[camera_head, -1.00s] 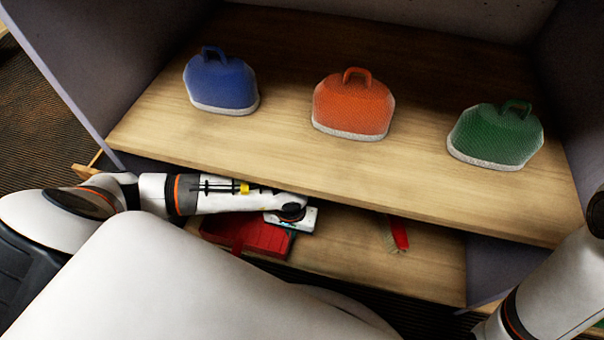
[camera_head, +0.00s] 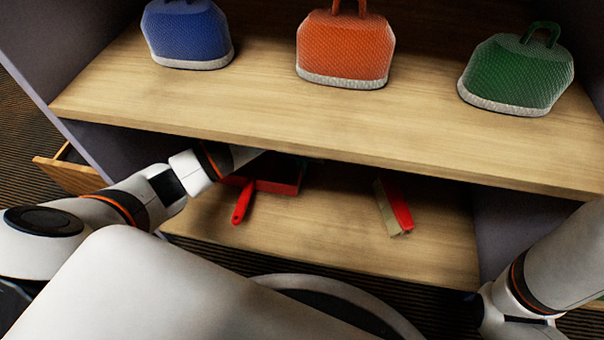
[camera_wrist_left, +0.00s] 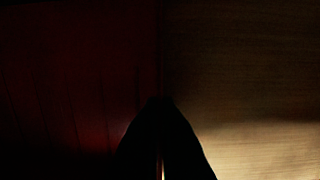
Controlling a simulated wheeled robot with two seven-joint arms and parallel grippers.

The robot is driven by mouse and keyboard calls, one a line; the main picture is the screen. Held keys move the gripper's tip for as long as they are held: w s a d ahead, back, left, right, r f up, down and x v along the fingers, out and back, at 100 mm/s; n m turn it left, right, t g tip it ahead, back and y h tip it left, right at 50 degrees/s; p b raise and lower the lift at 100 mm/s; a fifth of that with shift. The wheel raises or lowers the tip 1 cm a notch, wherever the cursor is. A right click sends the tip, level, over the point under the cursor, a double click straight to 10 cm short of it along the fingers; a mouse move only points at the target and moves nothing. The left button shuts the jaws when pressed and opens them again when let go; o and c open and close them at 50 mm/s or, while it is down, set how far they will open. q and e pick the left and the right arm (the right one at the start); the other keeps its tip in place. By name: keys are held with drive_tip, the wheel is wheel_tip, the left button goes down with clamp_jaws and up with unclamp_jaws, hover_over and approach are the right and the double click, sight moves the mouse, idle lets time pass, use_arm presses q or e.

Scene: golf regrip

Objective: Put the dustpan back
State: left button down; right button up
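The red dustpan (camera_head: 279,187) lies on the lower shelf (camera_head: 330,232), under the upper shelf's front edge. Its handle (camera_head: 243,203) points toward the front. My left arm reaches in from the left beneath the upper shelf, which hides the left gripper in the head view. In the left wrist view my left gripper's dark fingers (camera_wrist_left: 163,105) are close together at the edge of the dark red pan (camera_wrist_left: 80,80). They appear shut on that edge, though the view is very dark. My right arm is at the lower right; its gripper is out of view.
A red brush (camera_head: 398,208) with pale bristles lies right of the dustpan on the lower shelf. Blue (camera_head: 187,35), orange (camera_head: 345,48) and green (camera_head: 517,72) bags stand on the upper shelf (camera_head: 300,110). An open drawer (camera_head: 68,175) juts out at left.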

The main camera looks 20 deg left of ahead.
use_arm(q)
drive_tip(key=shift+f, duration=0.4)
drive_tip(key=c, duration=2.1)
unclamp_jaws()
drive_tip(key=shift+f, duration=0.1)
drive_tip(key=o, duration=0.4)
wheel_tip(320, 180, up, 8)
drive_tip(key=p, duration=0.5)
drive_tip(key=shift+f, duration=0.1)
